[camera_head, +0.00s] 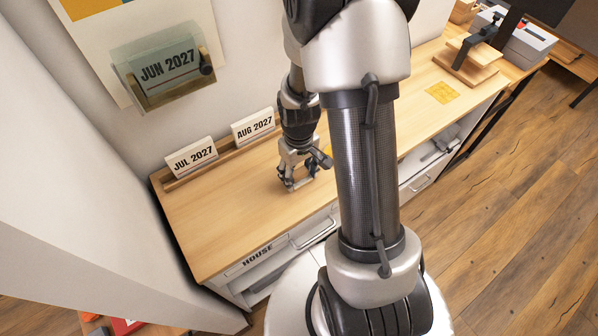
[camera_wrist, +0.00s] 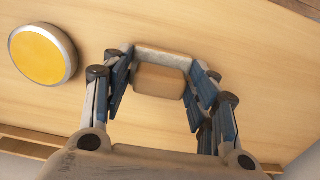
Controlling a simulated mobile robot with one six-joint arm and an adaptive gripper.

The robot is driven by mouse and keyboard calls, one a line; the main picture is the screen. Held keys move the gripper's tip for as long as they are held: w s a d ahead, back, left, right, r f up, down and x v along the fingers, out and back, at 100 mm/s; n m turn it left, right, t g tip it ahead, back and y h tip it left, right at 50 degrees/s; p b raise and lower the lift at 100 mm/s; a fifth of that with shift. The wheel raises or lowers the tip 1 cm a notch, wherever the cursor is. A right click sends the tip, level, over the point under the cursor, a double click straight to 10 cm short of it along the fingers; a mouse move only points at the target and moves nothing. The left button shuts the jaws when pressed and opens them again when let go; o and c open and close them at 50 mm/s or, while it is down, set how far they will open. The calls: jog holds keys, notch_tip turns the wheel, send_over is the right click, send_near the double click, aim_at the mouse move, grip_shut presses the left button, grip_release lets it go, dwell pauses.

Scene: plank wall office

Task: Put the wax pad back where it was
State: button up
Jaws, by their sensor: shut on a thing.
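My gripper (camera_head: 295,184) points down, low over the desk's left half. In the wrist view its fingers (camera_wrist: 163,76) are shut on a small tan block with a pale grey edge (camera_wrist: 160,81); I cannot tell what it is. A round yellow pad in a silver rim (camera_wrist: 43,54), apparently the wax pad, lies on the wood to the left of the fingers, apart from them. In the head view only a bit of yellow (camera_head: 328,149) shows beside my gripper, mostly hidden by my arm.
Cards JUL 2027 (camera_head: 191,157) and AUG 2027 (camera_head: 254,126) stand in a wooden rail at the wall. A JUN 2027 holder (camera_head: 168,70) hangs above. A yellow square (camera_head: 441,92) and a wooden stand (camera_head: 468,68) are at right. The desk's front left (camera_head: 222,218) is clear.

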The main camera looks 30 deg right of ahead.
jog(key=o, duration=1.2)
jog(key=shift+f, duration=0.1)
notch_tip(320, 180, up, 12)
jog(key=p, duration=0.4)
notch_tip(320, 180, up, 11)
jog(key=t, duration=0.2)
send_over(299, 172)
jog(key=s+a, duration=0.3)
jog(key=a, duration=0.2)
jog(key=s+a+r+t, duration=0.2)
jog(key=s+a+r, duration=0.3)
jog(key=s+r, duration=0.3)
jog(key=shift+s+a+r+t, duration=0.3)
jog(key=shift+s+a+r, duration=0.1)
jog(key=shift+s, duration=0.85)
